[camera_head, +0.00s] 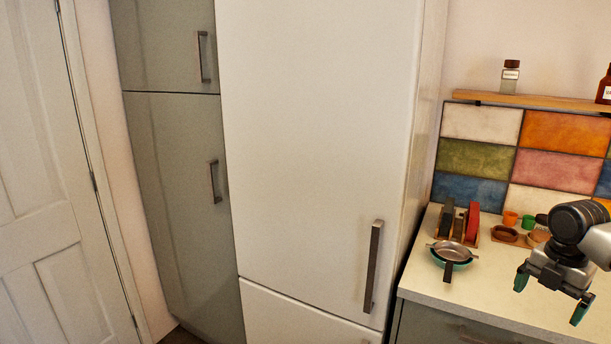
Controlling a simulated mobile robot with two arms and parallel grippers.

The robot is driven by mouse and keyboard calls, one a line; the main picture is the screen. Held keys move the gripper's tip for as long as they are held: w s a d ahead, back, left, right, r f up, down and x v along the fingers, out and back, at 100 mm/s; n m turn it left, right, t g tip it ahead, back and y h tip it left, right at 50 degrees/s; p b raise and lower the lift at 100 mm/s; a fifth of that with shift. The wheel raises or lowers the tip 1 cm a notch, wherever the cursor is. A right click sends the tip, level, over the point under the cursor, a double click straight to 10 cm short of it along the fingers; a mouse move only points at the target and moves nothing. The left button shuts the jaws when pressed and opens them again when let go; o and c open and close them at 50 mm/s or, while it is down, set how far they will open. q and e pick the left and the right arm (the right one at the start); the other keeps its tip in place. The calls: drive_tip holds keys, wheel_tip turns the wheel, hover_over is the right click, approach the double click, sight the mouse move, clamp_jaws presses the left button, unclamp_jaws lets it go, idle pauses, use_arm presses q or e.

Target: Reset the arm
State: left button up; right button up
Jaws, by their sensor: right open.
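My right arm comes in from the right edge in the head view. Its gripper (551,296) is open, with two green-tipped fingers spread apart and nothing seen between them. It is in front of the light counter (480,298). My left gripper is not in view.
A tall white fridge (310,130) with a dark handle stands in the middle, beside grey-green cabinets (170,160). On the counter are a pan in a green bowl (451,254), a rack with boards (459,222) and small cups (510,218). A wooden shelf (540,101) holds bottles. A white door (40,200) is at left.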

drive_tip(key=w+a+f+m+t, duration=0.1)
drive_tip(key=a+f+m, duration=0.15)
drive_tip(key=f, duration=0.75)
drive_tip(key=w+a+f+m+t, duration=0.1)
drive_tip(key=a+f+m, duration=0.15)
drive_tip(key=f, duration=0.65)
drive_tip(key=w+a+f+m, duration=0.15)
drive_tip(key=f+m, duration=0.25)
drive_tip(key=f, duration=0.6)
drive_tip(key=s+a+f+m, duration=0.25)
drive_tip(key=s+f, duration=0.25)
drive_tip(key=f, duration=0.7)
drive_tip(key=s+a+f+m, duration=0.3)
drive_tip(key=s+f, duration=0.5)
drive_tip(key=s, duration=0.2)
drive_tip(key=s+a+f+m, duration=0.2)
drive_tip(key=s+f, duration=0.6)
drive_tip(key=s, duration=0.1)
drive_tip(key=s+a+f+m, duration=0.1)
drive_tip(key=s+a+f, duration=0.1)
drive_tip(key=s, duration=0.6)
drive_tip(key=s+a+f+m, duration=0.2)
drive_tip(key=s+a, duration=0.1)
drive_tip(key=s, duration=0.6)
drive_tip(key=s+a+f+m+g, duration=0.1)
drive_tip(key=s+a+f+m, duration=0.1)
drive_tip(key=s, duration=0.6)
drive_tip(key=shift+s+a+f, duration=0.35)
drive_tip(key=shift+a+f, duration=0.1)
drive_tip(key=shift+a, duration=0.1)
